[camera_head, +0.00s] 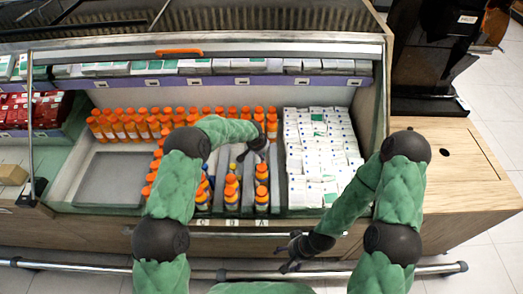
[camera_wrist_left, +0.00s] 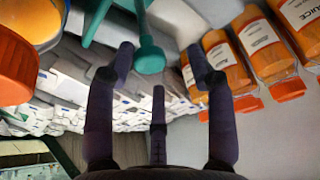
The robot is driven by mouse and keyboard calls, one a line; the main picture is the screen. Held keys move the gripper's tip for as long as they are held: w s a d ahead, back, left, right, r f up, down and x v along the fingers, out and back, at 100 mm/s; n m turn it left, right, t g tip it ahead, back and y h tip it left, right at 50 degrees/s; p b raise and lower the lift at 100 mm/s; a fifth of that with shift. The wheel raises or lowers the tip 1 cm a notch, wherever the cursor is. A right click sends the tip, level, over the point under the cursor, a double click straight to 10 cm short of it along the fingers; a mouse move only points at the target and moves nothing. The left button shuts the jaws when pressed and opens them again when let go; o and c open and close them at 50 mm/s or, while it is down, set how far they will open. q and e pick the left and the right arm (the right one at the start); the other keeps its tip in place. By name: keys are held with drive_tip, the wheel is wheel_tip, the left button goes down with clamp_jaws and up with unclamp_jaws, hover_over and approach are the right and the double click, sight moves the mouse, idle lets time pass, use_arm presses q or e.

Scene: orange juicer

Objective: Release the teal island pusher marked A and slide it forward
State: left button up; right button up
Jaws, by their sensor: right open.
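The teal pusher (camera_wrist_left: 150,54) shows in the left wrist view as a teal bar with a round-ended knob. My left gripper (camera_wrist_left: 158,62) is open, with its fingers spread on both sides of the knob and gaps visible. In the head view my left gripper (camera_head: 243,157) hangs over the lanes at the middle of the case, and the pusher is too hidden there to make out. The label A (camera_head: 262,222) is on the front edge below the right bottle lane. My right gripper (camera_head: 288,262) is open and empty, low in front of the case.
Orange-capped juice bottles (camera_head: 261,185) stand in the lanes and in rows behind. White cartons (camera_head: 318,150) fill the section to the right. An empty grey tray (camera_head: 108,180) lies at the left. A front rail (camera_head: 215,273) runs along the case.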

use_arm(q)
drive_tip(key=v, duration=1.2)
idle(0.3)
